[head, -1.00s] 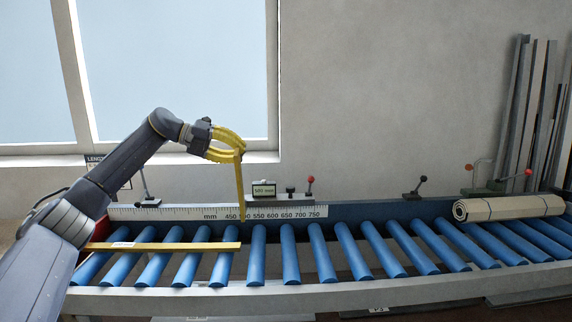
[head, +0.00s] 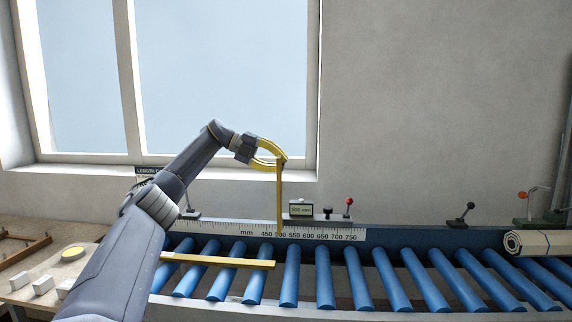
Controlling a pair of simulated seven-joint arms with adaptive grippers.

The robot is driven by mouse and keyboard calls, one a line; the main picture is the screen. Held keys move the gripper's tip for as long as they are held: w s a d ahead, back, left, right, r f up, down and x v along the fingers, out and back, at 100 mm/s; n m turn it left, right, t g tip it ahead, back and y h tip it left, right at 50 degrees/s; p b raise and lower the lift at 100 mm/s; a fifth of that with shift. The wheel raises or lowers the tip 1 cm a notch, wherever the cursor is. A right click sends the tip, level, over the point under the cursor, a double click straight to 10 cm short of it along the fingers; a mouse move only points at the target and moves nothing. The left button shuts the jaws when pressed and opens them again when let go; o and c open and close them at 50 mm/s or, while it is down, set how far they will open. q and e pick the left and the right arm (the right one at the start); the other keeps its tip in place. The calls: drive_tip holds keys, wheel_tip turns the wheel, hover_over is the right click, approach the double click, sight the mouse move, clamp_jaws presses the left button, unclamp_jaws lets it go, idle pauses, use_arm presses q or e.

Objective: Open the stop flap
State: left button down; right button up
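The yellow stop flap (head: 280,198) stands upright at the length scale, near the 500 mark, with its lower end over the scale. My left gripper (head: 282,161) comes in from the left, and its curved yellow fingers meet at the flap's top end. They look shut on it, though the contact is small in the picture. A yellow strip (head: 225,262) lies across the blue rollers (head: 292,278) to the left of and below the flap. My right gripper is out of view.
A small display (head: 301,209) and a red-knobbed lever (head: 348,206) stand behind the scale (head: 340,234), right of the flap. A black-knobbed lever (head: 468,208) is farther right. White blocks (head: 43,285) lie on a side table.

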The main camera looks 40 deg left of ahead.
use_arm(q)
drive_tip(key=c, duration=1.2)
unclamp_jaws()
drive_tip(key=shift+a, duration=0.1)
drive_tip(key=v, duration=1.2)
